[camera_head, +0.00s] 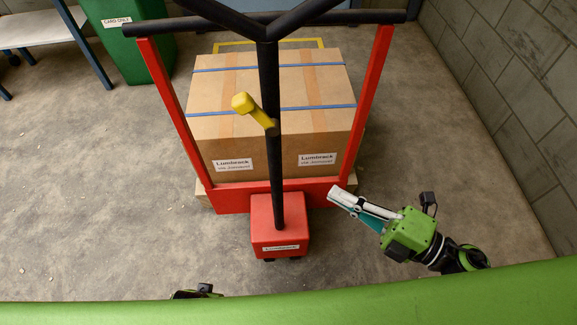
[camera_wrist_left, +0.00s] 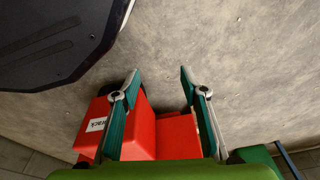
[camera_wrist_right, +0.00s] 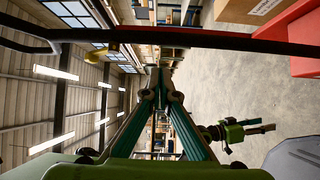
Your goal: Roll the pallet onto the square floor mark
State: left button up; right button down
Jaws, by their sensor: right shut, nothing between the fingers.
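A red pallet truck (camera_head: 272,222) with a black T-shaped handle (camera_head: 268,120) and a yellow lever (camera_head: 250,108) stands before me. A strapped cardboard box (camera_head: 225,120) rests on a wooden pallet (camera_head: 202,192), mostly hidden by the box and red frame. The yellow floor mark (camera_head: 300,41) shows just beyond the box; its nearer part is hidden. My right gripper (camera_head: 333,193) is shut and empty, low at the right of the truck; its fingers meet in the right wrist view (camera_wrist_right: 160,74). My left gripper (camera_wrist_left: 158,75) is open, with the red truck body below its fingers.
A green card bin (camera_head: 125,40) and a table (camera_head: 40,28) stand at the back left. A block wall (camera_head: 510,110) runs along the right. Bare floor lies left of the truck, with a narrower strip between truck and wall.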

jog(key=s+n+g, duration=0.1)
pick_arm(q)
jog(key=shift+s+a+f+p, duration=0.1)
jog(key=shift+s+f+p, duration=0.1)
jog(key=shift+s+f, duration=0.45)
jog(key=shift+s+f+p, duration=0.2)
jog(key=shift+s+f, duration=0.2)
jog(key=shift+f, duration=0.45)
pick_arm(e)
send_over(276, 177)
jog(key=v, duration=0.4)
jog(key=shift+s+a+f+y, duration=0.1)
jog(key=shift+a+f+y, duration=0.2)
jog(key=shift+f, duration=0.1)
